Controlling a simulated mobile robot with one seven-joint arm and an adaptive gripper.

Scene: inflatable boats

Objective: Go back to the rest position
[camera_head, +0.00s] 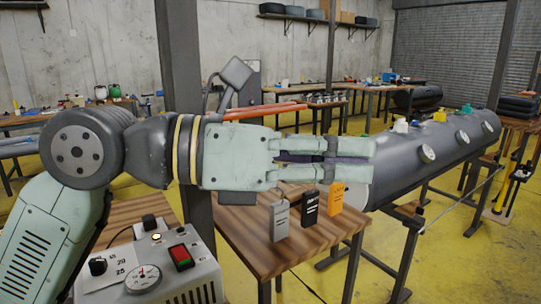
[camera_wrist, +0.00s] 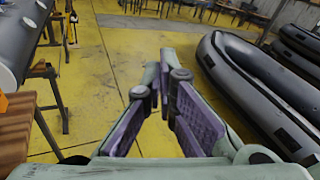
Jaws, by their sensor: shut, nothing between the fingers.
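My gripper (camera_head: 358,160) stretches to the right across the middle of the head view, held level above a wooden table (camera_head: 240,232). Its pale green fingers with purple pads are together and hold nothing. In the wrist view the gripper (camera_wrist: 163,68) points out over the yellow floor, with its fingertips meeting. My arm hides part of the table and the room behind it.
Grey (camera_head: 279,221), black (camera_head: 311,208) and orange (camera_head: 336,197) tags stand on the table below my gripper. A control box (camera_head: 150,278) is at front left. A long grey tube (camera_head: 410,155) lies on stands at right. An inflatable boat (camera_wrist: 255,85) shows in the wrist view.

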